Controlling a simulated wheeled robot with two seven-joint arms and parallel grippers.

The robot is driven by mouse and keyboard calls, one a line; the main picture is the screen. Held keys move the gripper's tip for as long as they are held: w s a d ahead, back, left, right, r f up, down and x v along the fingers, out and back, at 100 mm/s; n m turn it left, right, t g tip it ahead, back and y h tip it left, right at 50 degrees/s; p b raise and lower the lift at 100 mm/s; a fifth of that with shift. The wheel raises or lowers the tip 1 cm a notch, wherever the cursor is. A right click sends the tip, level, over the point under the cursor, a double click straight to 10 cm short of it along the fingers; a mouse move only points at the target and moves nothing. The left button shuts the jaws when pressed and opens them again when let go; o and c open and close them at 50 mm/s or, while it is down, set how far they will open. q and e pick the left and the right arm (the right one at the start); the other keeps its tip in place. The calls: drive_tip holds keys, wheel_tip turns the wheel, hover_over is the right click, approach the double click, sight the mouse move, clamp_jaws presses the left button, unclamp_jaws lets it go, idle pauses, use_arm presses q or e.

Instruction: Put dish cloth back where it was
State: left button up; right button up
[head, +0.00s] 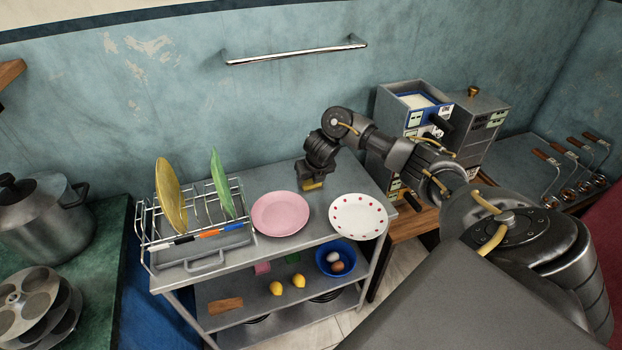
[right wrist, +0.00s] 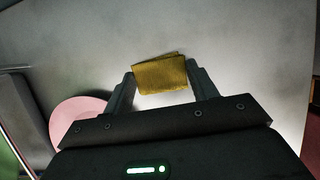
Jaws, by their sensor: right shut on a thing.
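The dish cloth (right wrist: 160,74) is a folded yellow cloth between the two fingers of my right gripper (right wrist: 160,88) in the right wrist view. I cannot tell whether the cloth touches the cart top. My left gripper is not in view. A bare metal rail (head: 295,55) is fixed to the blue wall above the cart.
A pink plate (head: 280,214) and a red-dotted white plate (head: 358,216) lie on the cart top (head: 322,176). A dish rack (head: 240,197) with a yellow and a green plate stands at its left. The wall around the rail is clear.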

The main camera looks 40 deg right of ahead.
drive_tip(key=shift+f, duration=0.15)
drive_tip(key=o, duration=0.9)
drive_tip(key=shift+s+a+r, duration=0.1)
drive_tip(key=shift+r, duration=0.55)
drive_tip(key=p+v, duration=0.6)
drive_tip(key=v, duration=0.5)
drive_tip(key=shift+s+a, duration=0.1)
drive_tip(key=shift+s, duration=0.05)
